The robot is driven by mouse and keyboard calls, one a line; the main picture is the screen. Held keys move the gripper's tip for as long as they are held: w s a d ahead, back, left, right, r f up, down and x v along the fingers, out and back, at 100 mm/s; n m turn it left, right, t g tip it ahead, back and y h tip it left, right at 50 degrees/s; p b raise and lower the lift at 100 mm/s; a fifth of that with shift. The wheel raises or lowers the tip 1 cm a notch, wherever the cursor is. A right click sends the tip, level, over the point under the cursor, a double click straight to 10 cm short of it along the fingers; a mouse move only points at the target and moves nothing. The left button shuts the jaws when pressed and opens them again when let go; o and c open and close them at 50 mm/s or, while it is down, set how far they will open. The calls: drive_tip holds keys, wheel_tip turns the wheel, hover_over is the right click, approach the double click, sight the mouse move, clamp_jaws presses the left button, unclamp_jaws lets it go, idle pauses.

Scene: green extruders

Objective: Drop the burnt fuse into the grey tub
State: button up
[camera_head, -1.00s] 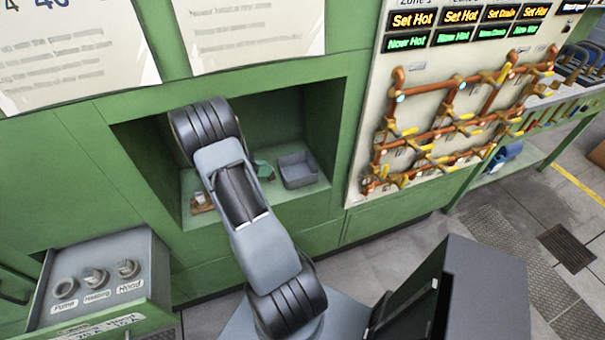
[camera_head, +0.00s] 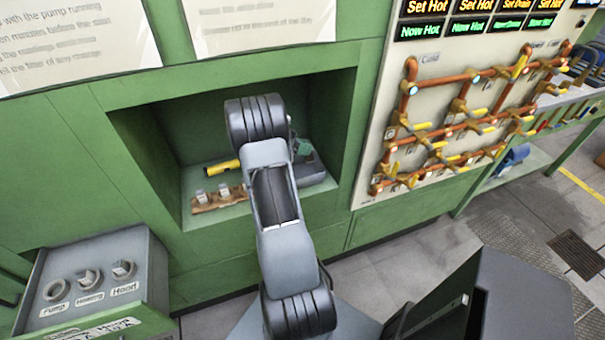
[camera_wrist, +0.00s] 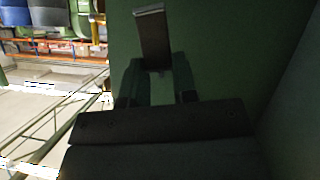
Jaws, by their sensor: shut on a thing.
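The burnt fuse (camera_wrist: 153,38) shows in the wrist view as a small greyish block with a pale end, between the two fingers of my gripper (camera_wrist: 157,82). My gripper is shut on it. In the head view my gripper (camera_head: 303,148) is in the green recess, partly hidden by my arm, and the fuse cannot be made out there. The grey tub (camera_head: 314,175) sits on the recess floor at the right. My gripper appears above or just behind it; the exact height is unclear. My arm hides the tub's left part.
A brown block with pale fuses (camera_head: 217,197) lies at the recess's left front. A yellow cylindrical thing (camera_head: 222,167) lies behind it. The recess walls enclose my gripper. A knob box (camera_head: 92,280) stands lower left; a panel with copper pipes (camera_head: 455,120) is right.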

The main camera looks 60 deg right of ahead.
drive_tip(key=shift+f+b, duration=2.1)
drive_tip(key=shift+b, duration=0.2)
drive_tip(key=shift+r, duration=0.1)
drive_tip(key=o, duration=1)
drive_tip(key=v, duration=1.3)
drive_tip(key=shift+w+a+r, duration=0.1)
drive_tip(key=shift+w+a, duration=0.15)
drive_tip(key=shift+a, duration=0.05)
